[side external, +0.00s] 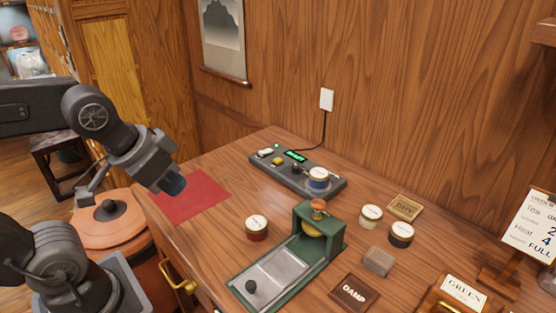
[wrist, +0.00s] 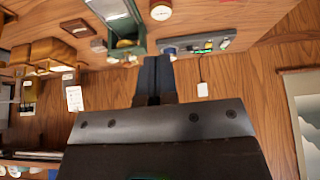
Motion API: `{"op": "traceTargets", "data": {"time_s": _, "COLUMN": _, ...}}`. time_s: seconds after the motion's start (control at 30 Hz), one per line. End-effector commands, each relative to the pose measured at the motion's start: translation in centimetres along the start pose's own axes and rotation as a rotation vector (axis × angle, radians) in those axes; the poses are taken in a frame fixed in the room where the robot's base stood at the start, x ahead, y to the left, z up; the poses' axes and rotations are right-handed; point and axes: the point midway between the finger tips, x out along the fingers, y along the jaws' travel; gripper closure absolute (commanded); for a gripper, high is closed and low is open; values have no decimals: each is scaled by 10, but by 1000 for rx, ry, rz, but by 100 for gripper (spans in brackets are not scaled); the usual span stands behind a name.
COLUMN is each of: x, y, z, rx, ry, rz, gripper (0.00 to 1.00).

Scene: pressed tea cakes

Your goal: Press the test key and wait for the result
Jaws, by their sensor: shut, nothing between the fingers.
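A grey tester (side external: 333,190) with a lit green display (side external: 295,156) lies along the back of the table; it also shows in the wrist view (wrist: 182,44). Near its left end are a white part (side external: 265,152), a yellow button (side external: 277,161) and a small lit green lamp (side external: 277,146). I cannot tell which is the test key. A blue tin with a pale lid (side external: 318,178) sits at the tester's right end. My gripper (side external: 176,187) is shut and empty in the air left of the tester, apart from it. Its closed fingers show in the wrist view (wrist: 155,62).
A red mat (side external: 195,197) lies on the table's left side. A green press (side external: 318,232) stands right of a red tin (side external: 257,228). Several tins, blocks and an order sign (side external: 530,225) fill the right. A cord runs from the tester to a wall socket (side external: 326,99).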

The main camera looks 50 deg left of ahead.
Motion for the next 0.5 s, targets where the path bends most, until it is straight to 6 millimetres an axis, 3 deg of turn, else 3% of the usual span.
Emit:
{"op": "traceTargets", "data": {"time_s": 0.17, "x": 3, "y": 3, "z": -22, "rx": -103, "ry": -13, "rz": 38, "gripper": 100}}
{"op": "traceTargets", "data": {"time_s": 0.5, "x": 37, "y": 2, "z": -129, "rx": -629, "ry": -64, "rz": 203, "gripper": 100}}
